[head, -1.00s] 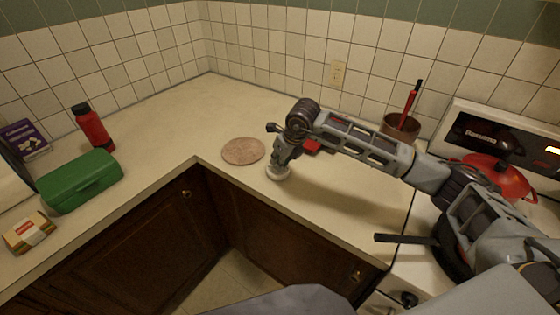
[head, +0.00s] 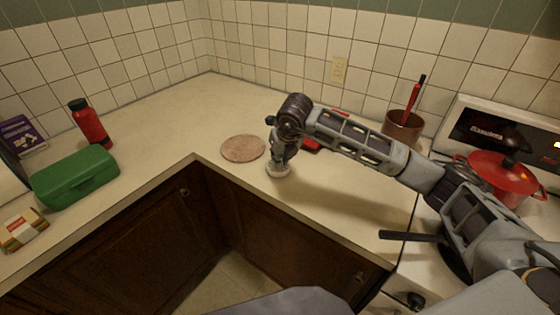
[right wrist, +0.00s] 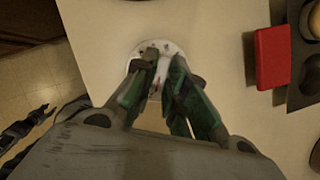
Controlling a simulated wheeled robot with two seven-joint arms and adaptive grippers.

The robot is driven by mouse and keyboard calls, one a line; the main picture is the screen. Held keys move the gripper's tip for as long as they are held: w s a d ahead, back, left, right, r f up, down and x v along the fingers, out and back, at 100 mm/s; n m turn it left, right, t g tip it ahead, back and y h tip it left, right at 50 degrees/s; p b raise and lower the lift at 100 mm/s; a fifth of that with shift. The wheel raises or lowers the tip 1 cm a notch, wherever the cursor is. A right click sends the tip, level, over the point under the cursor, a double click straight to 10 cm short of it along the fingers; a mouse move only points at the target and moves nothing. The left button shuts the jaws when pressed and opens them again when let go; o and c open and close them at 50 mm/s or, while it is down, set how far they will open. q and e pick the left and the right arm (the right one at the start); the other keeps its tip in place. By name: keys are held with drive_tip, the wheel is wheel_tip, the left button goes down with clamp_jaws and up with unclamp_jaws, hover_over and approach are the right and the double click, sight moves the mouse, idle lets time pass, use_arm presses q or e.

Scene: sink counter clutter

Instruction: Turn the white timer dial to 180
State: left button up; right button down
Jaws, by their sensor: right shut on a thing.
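The white timer dial (head: 278,171) sits on the counter near its front edge, right of the round cork mat. In the right wrist view its white round face (right wrist: 135,53) shows between and around the fingertips, with small dark and red marks that are too small to read. My right gripper (head: 279,160) points down onto it. In the right wrist view the gripper (right wrist: 158,68) is shut on the dial's middle, and the fingers hide much of the face.
The cork mat (head: 243,148) lies left of the dial. A red thing (head: 311,147) lies behind my right arm. A brown pot (head: 403,127), red pot (head: 497,178) and pan handle (head: 410,237) are at right. A green box (head: 76,177) and red bottle (head: 90,124) stand left.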

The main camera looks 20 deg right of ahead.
drive_tip(key=shift+s+f+m+b, duration=0.1)
drive_tip(key=shift+f+m+b, duration=0.2)
drive_tip(key=shift+m+b, duration=0.15)
drive_tip(key=shift+a+m+h, duration=0.1)
drive_tip(key=shift+m+h, duration=0.2)
drive_tip(key=shift+m, duration=0.05)
drive_tip(key=m+h+b, duration=0.1)
drive_tip(key=m+b, duration=0.1)
drive_tip(key=m, duration=0.1)
drive_tip(key=shift+a, duration=0.1)
use_arm(q)
drive_tip(key=w+d+f+b, duration=0.1)
drive_tip(key=w+d, duration=0.2)
drive_tip(key=w, duration=0.4)
drive_tip(key=shift+f+t, duration=0.2)
drive_tip(key=shift+t, duration=0.2)
use_arm(e)
drive_tip(key=shift+m+g+h, duration=0.3)
drive_tip(key=shift+m+h, duration=0.1)
drive_tip(key=shift+m, duration=0.4)
use_arm(q)
drive_tip(key=shift+d, duration=0.1)
use_arm(e)
drive_tip(key=c, duration=1.5)
unclamp_jaws()
drive_tip(key=shift+o, duration=0.3)
use_arm(q)
drive_tip(key=shift+w, duration=0.15)
use_arm(e)
drive_tip(key=shift+r, duration=0.15)
